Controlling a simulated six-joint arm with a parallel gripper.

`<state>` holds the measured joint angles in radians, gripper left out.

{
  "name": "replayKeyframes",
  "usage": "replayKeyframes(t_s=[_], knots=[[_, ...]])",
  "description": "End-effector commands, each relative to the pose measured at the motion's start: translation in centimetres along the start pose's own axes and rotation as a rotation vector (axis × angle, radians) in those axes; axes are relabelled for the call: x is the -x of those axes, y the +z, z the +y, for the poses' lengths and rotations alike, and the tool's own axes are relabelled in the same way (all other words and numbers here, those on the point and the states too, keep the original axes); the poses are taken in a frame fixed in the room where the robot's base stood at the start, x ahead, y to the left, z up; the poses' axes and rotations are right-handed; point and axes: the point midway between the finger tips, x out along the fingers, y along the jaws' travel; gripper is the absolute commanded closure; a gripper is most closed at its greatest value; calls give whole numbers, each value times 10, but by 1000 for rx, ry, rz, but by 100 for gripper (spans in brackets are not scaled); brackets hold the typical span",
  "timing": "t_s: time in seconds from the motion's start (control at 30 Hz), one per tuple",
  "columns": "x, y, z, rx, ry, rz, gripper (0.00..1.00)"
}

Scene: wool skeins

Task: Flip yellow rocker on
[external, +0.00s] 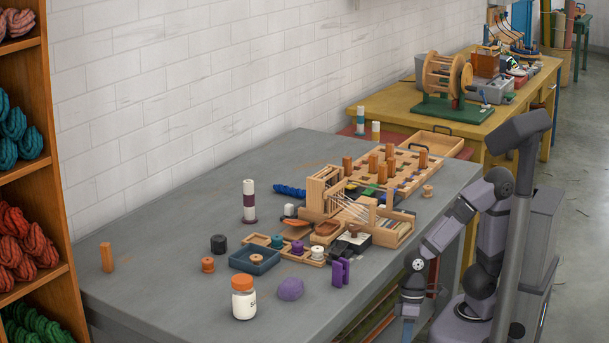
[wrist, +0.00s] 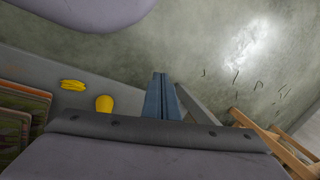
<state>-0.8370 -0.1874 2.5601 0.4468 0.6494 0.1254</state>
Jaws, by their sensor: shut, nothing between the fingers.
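I cannot make out a yellow rocker in either view. In the wrist view, a yellow bundle (wrist: 73,85) and a rounded yellow piece (wrist: 104,103) lie on a grey surface to the left of my gripper; what they are is unclear. My gripper (wrist: 160,82) is shut and empty, its blue-grey fingers pressed together above the floor. In the external view my gripper (external: 408,328) hangs low beside the right side of the grey table (external: 150,270), partly cut off by the lower picture edge, clear of the objects on top.
A wooden loom (external: 322,193), a pegboard (external: 400,170), a blue tray (external: 254,262), a white jar (external: 244,305) and a purple dome (external: 290,289) crowd the tabletop. The table's left part is mostly clear. A yellow bench (external: 400,115) stands behind. A wooden frame (wrist: 270,135) shows at right in the wrist view.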

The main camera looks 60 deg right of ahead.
Motion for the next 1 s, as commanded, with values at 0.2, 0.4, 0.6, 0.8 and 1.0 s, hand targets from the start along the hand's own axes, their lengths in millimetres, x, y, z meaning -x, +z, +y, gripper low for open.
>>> replayKeyframes(t_s=[0.2, 0.4, 0.6, 0.8, 1.0], knots=[[56, 8, -20, 17, -7, -45, 100], [99, 6, -24, 12, 1, -64, 100], [143, 0, -22, -7, 17, -64, 100], [189, -9, -17, -35, 41, -53, 100], [236, -18, -8, -67, 69, -38, 100]])
